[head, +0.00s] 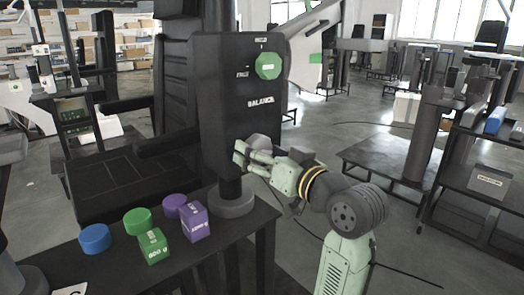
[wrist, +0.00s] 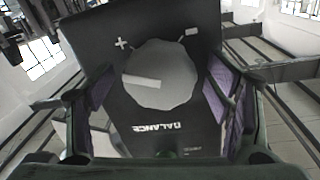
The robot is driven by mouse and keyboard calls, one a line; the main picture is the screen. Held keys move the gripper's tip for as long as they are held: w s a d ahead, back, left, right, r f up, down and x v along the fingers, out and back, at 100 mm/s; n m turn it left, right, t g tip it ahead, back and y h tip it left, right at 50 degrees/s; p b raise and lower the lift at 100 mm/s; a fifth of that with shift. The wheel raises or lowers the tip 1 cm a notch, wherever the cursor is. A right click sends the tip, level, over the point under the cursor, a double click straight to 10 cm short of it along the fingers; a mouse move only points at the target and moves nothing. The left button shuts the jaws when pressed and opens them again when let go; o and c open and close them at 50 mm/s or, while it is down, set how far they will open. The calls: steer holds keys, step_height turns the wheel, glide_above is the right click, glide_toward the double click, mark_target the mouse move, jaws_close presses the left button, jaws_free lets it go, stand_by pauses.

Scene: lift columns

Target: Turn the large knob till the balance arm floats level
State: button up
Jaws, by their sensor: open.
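The large grey knob (wrist: 160,75) is on the front of the dark balance panel (wrist: 92,50), with a white bar on its face, a plus mark to its left and a dash to its right. In the head view the grey knob (head: 263,142) is low on the panel (head: 225,110), partly hidden by my gripper. My gripper (head: 250,154) is open in front of the panel. In the wrist view its purple-padded fingers stand on either side of the knob, with gaps; contact is not visible. I cannot make out the balance arm.
A green knob (head: 268,66) is higher on the panel. Blue (head: 95,239), green (head: 137,221) and purple (head: 175,205) round pieces and labelled green (head: 153,247) and purple (head: 194,221) blocks stand on the dark table (head: 240,222). A shelf unit (head: 485,185) is at right.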

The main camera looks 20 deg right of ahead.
steer(key=c, duration=1.1)
steer(key=shift+c, duration=0.2)
steer(key=shift+f+b, duration=0.1)
steer(key=shift+b, duration=0.2)
